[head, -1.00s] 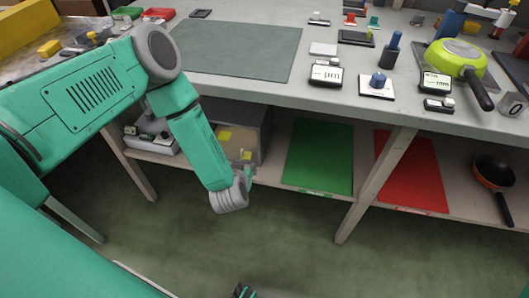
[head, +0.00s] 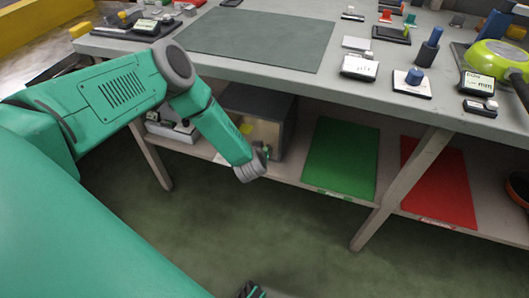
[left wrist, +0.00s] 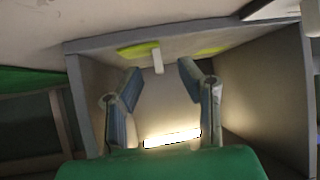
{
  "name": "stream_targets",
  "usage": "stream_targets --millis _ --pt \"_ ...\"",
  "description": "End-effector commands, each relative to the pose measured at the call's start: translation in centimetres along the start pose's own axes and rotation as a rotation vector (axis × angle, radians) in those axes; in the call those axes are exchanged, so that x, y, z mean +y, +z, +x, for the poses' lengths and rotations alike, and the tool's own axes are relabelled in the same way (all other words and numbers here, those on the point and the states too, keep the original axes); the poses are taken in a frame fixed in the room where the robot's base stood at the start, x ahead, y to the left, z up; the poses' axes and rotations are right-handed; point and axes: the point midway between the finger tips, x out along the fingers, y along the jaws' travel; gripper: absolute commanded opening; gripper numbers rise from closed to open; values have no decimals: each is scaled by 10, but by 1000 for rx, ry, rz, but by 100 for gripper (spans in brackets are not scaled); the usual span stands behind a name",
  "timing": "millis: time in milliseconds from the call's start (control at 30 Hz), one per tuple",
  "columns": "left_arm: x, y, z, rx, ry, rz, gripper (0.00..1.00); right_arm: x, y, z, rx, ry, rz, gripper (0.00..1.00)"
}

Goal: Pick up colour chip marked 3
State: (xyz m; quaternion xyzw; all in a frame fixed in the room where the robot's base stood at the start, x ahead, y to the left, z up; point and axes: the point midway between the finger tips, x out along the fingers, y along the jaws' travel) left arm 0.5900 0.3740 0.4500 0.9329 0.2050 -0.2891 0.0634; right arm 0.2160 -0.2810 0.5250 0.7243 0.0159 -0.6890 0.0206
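I cannot make out a chip marked 3; no number is readable in the box. My left gripper (head: 266,152) is at the open front of a grey box (head: 277,105) on the lower shelf. In the left wrist view my left gripper (left wrist: 160,67) has its two fingers apart with nothing between them, facing into the box. Two yellow-green patches, one at left (left wrist: 138,50) and one at right (left wrist: 212,51), lie beyond the fingertips, with a small white piece (left wrist: 157,61) between them. My right gripper (head: 250,290) barely shows at the bottom edge.
A green mat (head: 341,158) and a red mat (head: 438,182) lie on the shelf to the right. A slanted table leg (head: 400,187) stands between them. The tabletop (head: 300,85) above carries gauges and small blocks. A bright strip (left wrist: 172,138) shows inside the box.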

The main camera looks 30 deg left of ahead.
Motion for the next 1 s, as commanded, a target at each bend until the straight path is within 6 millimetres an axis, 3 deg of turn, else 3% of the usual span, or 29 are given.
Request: stream_targets --millis 133,400,433,500,533,1000 --pt "0 2 19 2 -1 -1 33 0 1 10 0 0 0 40" --pt "0 0 20 0 0 0 33 0 1 10 0 0 0 40" --pt "0 0 20 0 0 0 26 0 1 10 0 0 0 40" --pt "0 0 20 0 0 0 1 0 1 10 0 0 0 40" --pt "0 0 20 0 0 0 0 0 1 10 0 0 0 40" --pt "0 -3 16 1 1 1 0 0 0 6 0 0 0 40"
